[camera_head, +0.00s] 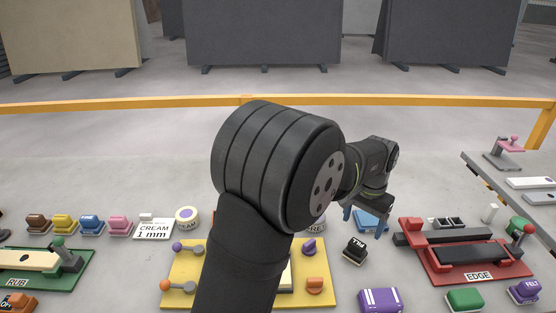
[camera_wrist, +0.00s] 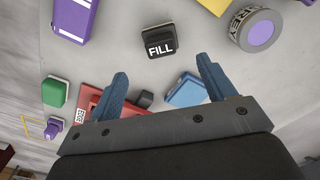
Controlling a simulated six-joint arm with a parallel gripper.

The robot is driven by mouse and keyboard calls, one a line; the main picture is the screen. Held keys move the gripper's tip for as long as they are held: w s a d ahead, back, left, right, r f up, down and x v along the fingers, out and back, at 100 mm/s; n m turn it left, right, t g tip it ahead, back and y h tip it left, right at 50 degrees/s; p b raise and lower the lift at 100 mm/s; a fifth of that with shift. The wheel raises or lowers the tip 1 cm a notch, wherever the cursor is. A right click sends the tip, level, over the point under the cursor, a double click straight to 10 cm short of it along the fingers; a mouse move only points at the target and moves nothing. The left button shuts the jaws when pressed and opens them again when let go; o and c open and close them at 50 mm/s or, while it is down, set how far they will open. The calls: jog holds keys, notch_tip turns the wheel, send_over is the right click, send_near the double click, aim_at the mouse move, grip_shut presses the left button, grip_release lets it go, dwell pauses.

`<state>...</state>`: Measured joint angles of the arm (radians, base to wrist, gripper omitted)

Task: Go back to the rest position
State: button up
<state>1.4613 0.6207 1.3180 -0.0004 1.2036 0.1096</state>
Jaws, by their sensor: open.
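My gripper (camera_wrist: 160,85) is open, with its two blue fingers apart and nothing between them. In the head view my gripper (camera_head: 364,213) hangs above the slab, right of centre, over a blue block (camera_head: 371,221) and left of the red EDGE fixture (camera_head: 468,253). The black FILL block (camera_wrist: 160,42) stands ahead of the fingers in the wrist view, apart from them. It also shows in the head view (camera_head: 355,250). My arm hides the middle of the slab in the head view.
A yellow board (camera_head: 183,263) with knobs lies partly behind my arm. A green RUB fixture (camera_head: 75,268) is at left, beside several coloured blocks and a CREAM 1 mm card (camera_head: 153,229). A purple block (camera_head: 380,299) is in front. A yellow rail (camera_head: 420,103) runs behind the slab.

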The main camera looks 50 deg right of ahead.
aim_at(357, 244)
notch_tip(357, 244, down, 11)
jog(key=shift+a+f, duration=0.1)
jog(key=shift+r, duration=1.9)
jog(key=shift+f, duration=0.1)
